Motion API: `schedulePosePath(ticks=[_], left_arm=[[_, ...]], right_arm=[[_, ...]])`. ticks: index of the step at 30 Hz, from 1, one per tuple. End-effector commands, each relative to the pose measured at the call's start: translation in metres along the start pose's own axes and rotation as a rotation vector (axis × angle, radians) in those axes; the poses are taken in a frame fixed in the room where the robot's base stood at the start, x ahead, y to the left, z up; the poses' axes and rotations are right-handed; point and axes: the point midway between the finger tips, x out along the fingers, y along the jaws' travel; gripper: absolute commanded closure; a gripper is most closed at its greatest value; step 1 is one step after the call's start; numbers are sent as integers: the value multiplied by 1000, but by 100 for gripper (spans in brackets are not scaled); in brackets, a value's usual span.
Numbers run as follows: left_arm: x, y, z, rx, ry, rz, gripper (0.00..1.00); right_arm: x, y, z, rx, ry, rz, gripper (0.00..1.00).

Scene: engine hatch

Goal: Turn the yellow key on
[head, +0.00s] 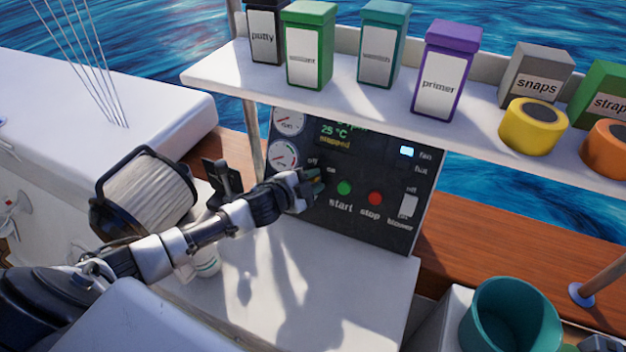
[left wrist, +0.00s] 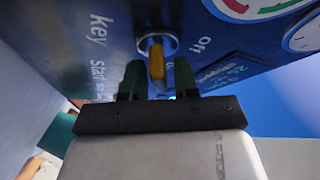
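The yellow key (left wrist: 156,60) sits in a round metal lock on the dark control panel (head: 400,225). In the left wrist view it shows near the top middle, with the word "key" to its left and "off" to its right. In the head view my left gripper (head: 314,184) reaches the panel's left part and hides the key. In the left wrist view my left gripper (left wrist: 159,80) is open, one dark finger on each side of the key's lower end, with gaps showing. My right gripper is not in view.
The panel also has a green start button (head: 344,188), a red stop button (head: 375,199), a white blower switch (head: 408,207) and gauges (head: 284,155). A shelf (head: 215,75) with boxes and tape rolls overhangs it. A black-framed filter (head: 150,190) stands left of my arm.

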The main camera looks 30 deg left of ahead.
Motion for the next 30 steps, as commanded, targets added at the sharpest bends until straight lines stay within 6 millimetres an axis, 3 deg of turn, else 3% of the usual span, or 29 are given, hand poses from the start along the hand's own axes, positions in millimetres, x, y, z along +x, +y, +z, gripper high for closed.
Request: schedulePosePath(ticks=[13,24,30], left_arm=[[-8,0,1,-3,-1,0,62],[-74,3,2,-3,-2,3,62],[-98,2,1,-2,-2,2,62]], right_arm=[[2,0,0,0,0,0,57],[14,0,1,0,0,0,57],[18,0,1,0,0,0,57]])
